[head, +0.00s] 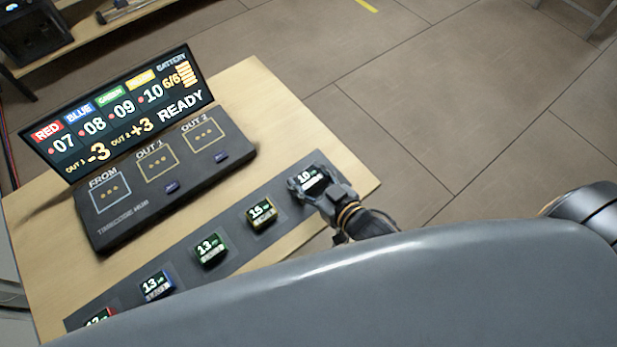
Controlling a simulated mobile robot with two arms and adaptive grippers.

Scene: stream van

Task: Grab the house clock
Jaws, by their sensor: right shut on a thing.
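The house clock (311,179) appears to be the small dark block with white digits at the right end of a dark grey strip (233,226). My right gripper (309,185) is shut on it, with fingers on either side of the block. The fingers hide part of its sides, and I cannot tell whether it still touches the strip. Other small clocks sit along the strip: yellow (261,212), green (210,249), blue (157,285) and red (100,317), the red one partly hidden by my body. My left gripper is not in view.
The timecode hub (125,226) lies on the wooden table (250,88) behind the strip, with FROM, OUT 1 and OUT 2 pads. Its tilted screen (125,110) reads READY. The tiled floor to the right is open. A wooden shelf (95,32) stands at top left.

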